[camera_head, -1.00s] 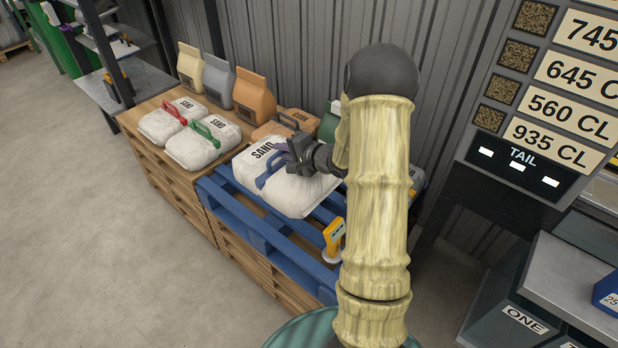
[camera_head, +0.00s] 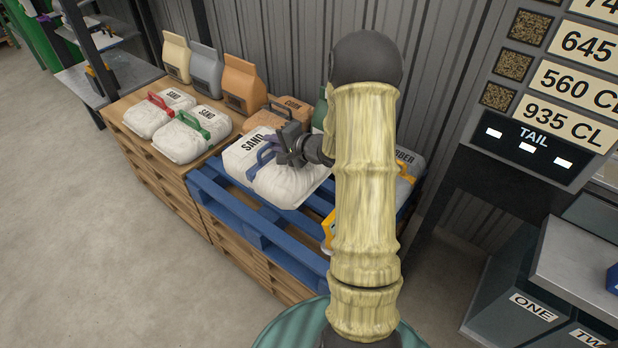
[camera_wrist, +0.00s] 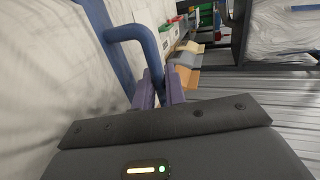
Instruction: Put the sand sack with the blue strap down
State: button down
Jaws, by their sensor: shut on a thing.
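The white sand sack with the blue strap (camera_head: 292,186) is over the blue pallet (camera_head: 262,235), its SAND label facing up. My gripper (camera_head: 280,150) is shut on the blue strap at the top of the sack. In the wrist view, the blue strap (camera_wrist: 128,32) runs between the purple fingers (camera_wrist: 160,92), with the pale sack (camera_wrist: 50,60) at the left. I cannot tell whether the sack's underside touches the pallet slats. My arm hides part of the pallet's right side.
Sand sacks with a red strap (camera_head: 146,121) and a green strap (camera_head: 178,142) lie on the wooden pallet stack to the left. Paper bags (camera_head: 243,87) stand behind them. A brown sack (camera_head: 265,122) is behind the held sack. A yellow device (camera_head: 328,232) is at the blue pallet's front right.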

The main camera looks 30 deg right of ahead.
aim_at(269, 151)
jog(key=shift+w+f+b, duration=0.15)
jog(key=shift+f+b, duration=1.1)
jog(key=shift+f, duration=0.1)
jog(key=shift+a, duration=0.1)
jog(key=shift+w, duration=0.1)
jog(key=shift+d, duration=0.2)
jog(key=shift+a+f, duration=0.15)
jog(key=shift+f, duration=0.3)
notch_tip(269, 151, down, 5)
jog(key=shift+a+r+b, duration=0.1)
jog(key=shift+r+b, duration=0.1)
jog(key=shift+b, duration=0.9)
jog(key=shift+f, duration=0.35)
